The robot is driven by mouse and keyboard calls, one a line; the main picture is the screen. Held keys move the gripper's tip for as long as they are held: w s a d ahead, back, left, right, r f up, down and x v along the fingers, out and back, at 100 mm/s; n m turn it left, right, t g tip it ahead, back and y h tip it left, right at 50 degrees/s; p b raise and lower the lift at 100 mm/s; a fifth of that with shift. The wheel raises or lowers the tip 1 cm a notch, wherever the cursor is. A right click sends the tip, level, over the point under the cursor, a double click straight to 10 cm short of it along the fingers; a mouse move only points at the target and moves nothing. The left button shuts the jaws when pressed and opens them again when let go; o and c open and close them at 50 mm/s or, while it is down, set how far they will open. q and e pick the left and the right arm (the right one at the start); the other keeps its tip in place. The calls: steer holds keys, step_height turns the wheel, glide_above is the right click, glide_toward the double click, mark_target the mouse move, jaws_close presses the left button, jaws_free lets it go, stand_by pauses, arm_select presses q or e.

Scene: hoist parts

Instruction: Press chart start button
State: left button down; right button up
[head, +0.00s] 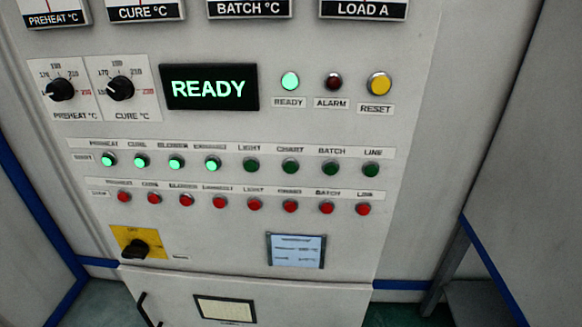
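The control panel (320,120) faces me, slightly tilted in the head view. The chart start button (290,166) is a dark green, unlit round button in the upper button row, under the CHART label. A red chart button (290,206) sits directly below it in the lower row. Neither my left nor my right gripper shows in the head view. Nothing covers the chart buttons.
Neighbouring green buttons are LIGHT (251,164) and BATCH (330,168), both unlit. Several left buttons glow green. The display (209,88) reads READY. A yellow rotary switch plate (128,242) and a small screen (296,250) sit below.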

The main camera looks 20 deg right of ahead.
jaws_close()
stand_by(1.4)
